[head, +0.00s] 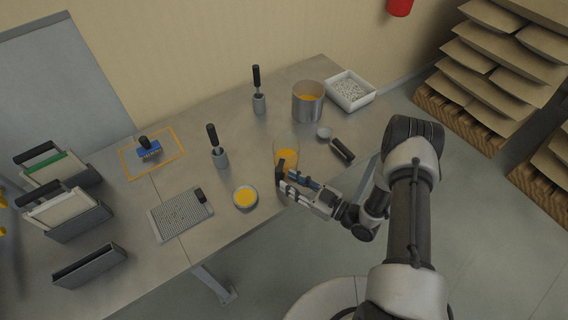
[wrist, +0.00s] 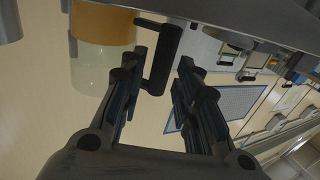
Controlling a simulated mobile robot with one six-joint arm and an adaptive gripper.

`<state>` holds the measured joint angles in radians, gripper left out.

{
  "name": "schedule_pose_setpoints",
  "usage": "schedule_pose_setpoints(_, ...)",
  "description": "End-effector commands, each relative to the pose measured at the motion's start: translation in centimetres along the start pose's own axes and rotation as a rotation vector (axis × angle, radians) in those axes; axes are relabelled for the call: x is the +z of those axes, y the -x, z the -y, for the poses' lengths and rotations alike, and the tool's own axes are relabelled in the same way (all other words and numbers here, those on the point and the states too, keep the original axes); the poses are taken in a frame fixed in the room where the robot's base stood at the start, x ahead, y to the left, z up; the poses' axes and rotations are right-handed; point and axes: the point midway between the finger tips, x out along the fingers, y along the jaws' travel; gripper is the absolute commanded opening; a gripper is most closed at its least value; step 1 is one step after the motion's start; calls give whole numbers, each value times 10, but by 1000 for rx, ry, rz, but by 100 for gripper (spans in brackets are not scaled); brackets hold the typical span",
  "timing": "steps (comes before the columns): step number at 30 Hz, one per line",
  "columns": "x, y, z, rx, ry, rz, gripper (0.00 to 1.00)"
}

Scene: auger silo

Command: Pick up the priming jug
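The priming jug (head: 287,158) is a clear vessel with orange liquid in its lower part, upright near the table's front edge. In the wrist view the jug (wrist: 100,62) lies at the upper left, and its black handle (wrist: 161,62) points toward my gripper. My gripper (head: 291,180) is at the near side of the jug. In the wrist view its two fingers stand apart, one on each side of the handle, with visible gaps. It is open and holds nothing. My gripper partly hides the handle in the head view.
A bowl of orange liquid (head: 245,197) stands left of the jug. A scoop with a black handle (head: 341,149) lies to the right. A metal pot (head: 308,102) and a white tray (head: 350,91) are behind. A perforated plate (head: 180,216) lies further left.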

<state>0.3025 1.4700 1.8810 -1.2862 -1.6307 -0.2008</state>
Motion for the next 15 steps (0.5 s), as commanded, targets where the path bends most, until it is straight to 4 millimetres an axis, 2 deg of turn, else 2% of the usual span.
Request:
schedule_pose_setpoints(9, 0, -44, 4, -4, 1, 0, 30)
schedule_pose_setpoints(15, -1, -50, 3, 0, 0, 0, 30)
